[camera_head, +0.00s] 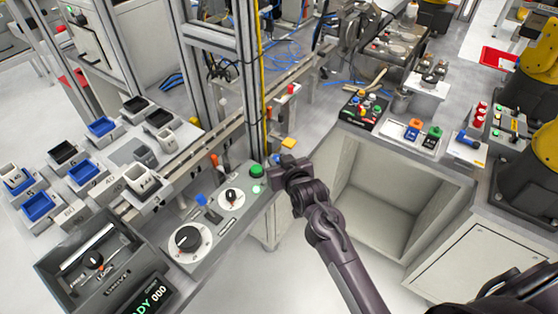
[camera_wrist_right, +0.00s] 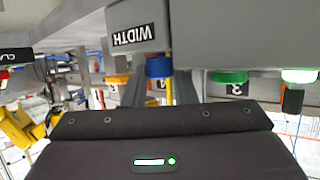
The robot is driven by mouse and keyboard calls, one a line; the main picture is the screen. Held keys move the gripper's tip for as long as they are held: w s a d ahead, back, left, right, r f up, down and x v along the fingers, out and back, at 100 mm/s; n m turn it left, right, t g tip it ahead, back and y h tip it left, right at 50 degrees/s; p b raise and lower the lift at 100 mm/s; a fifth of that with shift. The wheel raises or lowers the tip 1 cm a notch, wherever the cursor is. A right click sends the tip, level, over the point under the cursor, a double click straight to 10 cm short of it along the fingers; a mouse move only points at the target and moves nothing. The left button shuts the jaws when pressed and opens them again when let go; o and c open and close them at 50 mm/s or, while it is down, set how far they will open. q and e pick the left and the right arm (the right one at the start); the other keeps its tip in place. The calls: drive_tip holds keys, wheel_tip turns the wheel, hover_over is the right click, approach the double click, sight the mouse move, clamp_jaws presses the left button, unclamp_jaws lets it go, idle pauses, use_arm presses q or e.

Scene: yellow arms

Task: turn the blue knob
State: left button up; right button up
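My right gripper (camera_head: 281,172) is dark and hangs in front of the grey control panel, close to its right end. A small blue-capped control (camera_head: 201,199) stands on that panel. In the right wrist view a blue knob (camera_wrist_right: 159,67) shows past the dark gripper body, beside an upside-down WIDTH label (camera_wrist_right: 134,37). I cannot tell which blue part this is. My left gripper is not in view.
The panel also has a large black dial (camera_head: 187,238), a smaller dial (camera_head: 232,196) and a green button (camera_head: 256,170). Blue and black bins (camera_head: 82,172) stand at the left. An open grey cabinet (camera_head: 385,205) lies right of my right arm. Yellow robot arms (camera_head: 545,60) stand far right.

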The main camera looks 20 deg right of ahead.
drive_tip(key=shift+c, duration=1.1)
